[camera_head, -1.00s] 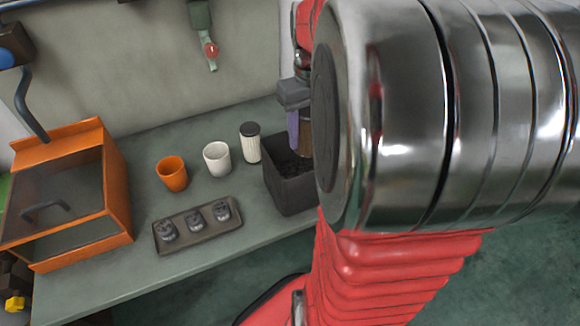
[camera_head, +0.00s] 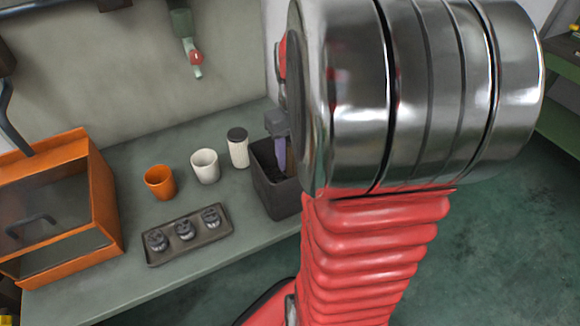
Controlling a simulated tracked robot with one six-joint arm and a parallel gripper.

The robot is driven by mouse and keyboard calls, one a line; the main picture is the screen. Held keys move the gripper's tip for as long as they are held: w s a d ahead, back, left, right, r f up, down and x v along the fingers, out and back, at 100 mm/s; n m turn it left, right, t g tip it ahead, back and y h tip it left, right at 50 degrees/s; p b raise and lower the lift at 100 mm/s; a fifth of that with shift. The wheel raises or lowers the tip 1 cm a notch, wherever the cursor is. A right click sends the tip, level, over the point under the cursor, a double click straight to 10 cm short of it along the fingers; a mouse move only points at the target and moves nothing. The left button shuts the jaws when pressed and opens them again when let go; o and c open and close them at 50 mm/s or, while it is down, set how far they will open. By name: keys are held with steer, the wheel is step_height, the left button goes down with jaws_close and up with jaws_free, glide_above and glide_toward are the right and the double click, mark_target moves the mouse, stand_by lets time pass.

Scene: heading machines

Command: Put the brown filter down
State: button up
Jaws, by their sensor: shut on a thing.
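My gripper (camera_head: 280,150) is at the dark open bin (camera_head: 276,192) at the back right of the bench. One purple-grey finger shows, reaching down into the bin's mouth. The other finger is hidden behind my arm's big metal joint. The brown filter is almost wholly hidden by that joint and the bin. A brown cylinder showed beside the finger a second ago, and my gripper is shut on it. I cannot tell whether the filter touches the bin's floor or its contents.
Left of the bin stand a white ribbed filter with a dark cap (camera_head: 238,152), a white cup (camera_head: 205,167) and an orange cup (camera_head: 160,183). A dark tray (camera_head: 215,233) holds three small grey parts. An orange cabinet (camera_head: 102,197) stands at the left. Bare bench lies between.

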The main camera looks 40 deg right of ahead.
steer(key=shift+f, duration=1.85)
steer(key=shift+f, duration=0.1)
steer(key=o, duration=1.3)
step_height(320, 180, up, 12)
steer(key=shift+r, duration=0.1)
